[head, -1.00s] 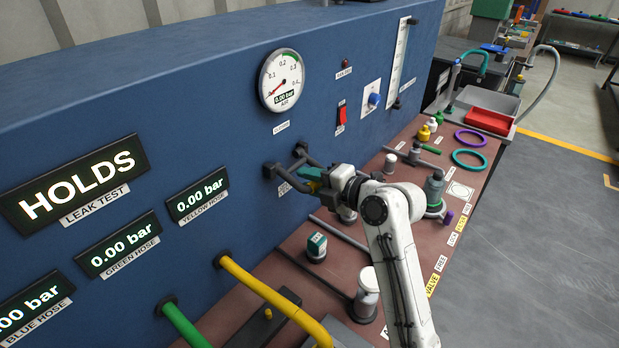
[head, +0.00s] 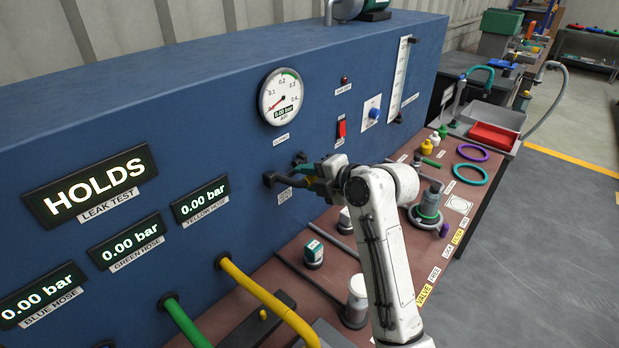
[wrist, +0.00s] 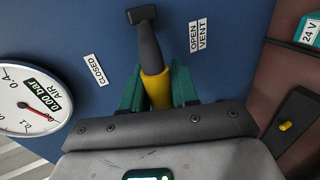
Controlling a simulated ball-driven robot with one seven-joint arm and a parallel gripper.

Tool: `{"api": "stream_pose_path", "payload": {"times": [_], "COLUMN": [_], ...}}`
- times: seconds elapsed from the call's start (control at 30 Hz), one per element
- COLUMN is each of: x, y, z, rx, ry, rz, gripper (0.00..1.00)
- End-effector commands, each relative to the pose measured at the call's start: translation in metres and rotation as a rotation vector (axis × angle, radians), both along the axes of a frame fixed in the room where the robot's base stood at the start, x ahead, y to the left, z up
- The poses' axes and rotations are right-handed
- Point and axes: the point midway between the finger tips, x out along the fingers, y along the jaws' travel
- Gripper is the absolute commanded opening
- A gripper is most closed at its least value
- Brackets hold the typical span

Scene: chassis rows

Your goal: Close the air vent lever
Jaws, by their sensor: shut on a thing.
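The air vent lever (wrist: 149,52) is a dark grey bar with a yellow grip, mounted on the blue panel. In the wrist view it runs between a CLOSED label (wrist: 95,70) on the left and an OPEN VENT label (wrist: 198,36) on the right. My gripper (wrist: 157,88) has its green fingers on both sides of the yellow grip, shut on it. In the head view the lever (head: 285,180) lies roughly level across the panel, just above the OPEN VENT label (head: 285,196). My gripper (head: 312,178) hides its right end there.
A round gauge (head: 282,97) reading 0.00 bar sits above the lever. The left display (head: 93,185) reads HOLDS. Green and yellow hoses (head: 262,292) leave the panel at lower left. Several fittings stand on the brown bench (head: 335,285) below my arm.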

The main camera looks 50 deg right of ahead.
Motion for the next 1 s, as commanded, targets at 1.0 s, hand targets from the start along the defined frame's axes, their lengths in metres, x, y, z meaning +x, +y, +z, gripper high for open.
{"api": "stream_pose_path", "payload": {"times": [1.0], "x": [0.0011], "y": [0.0007], "z": [0.0025], "rx": [-0.001], "ry": [-0.007], "rz": [0.002], "gripper": [0.34]}}
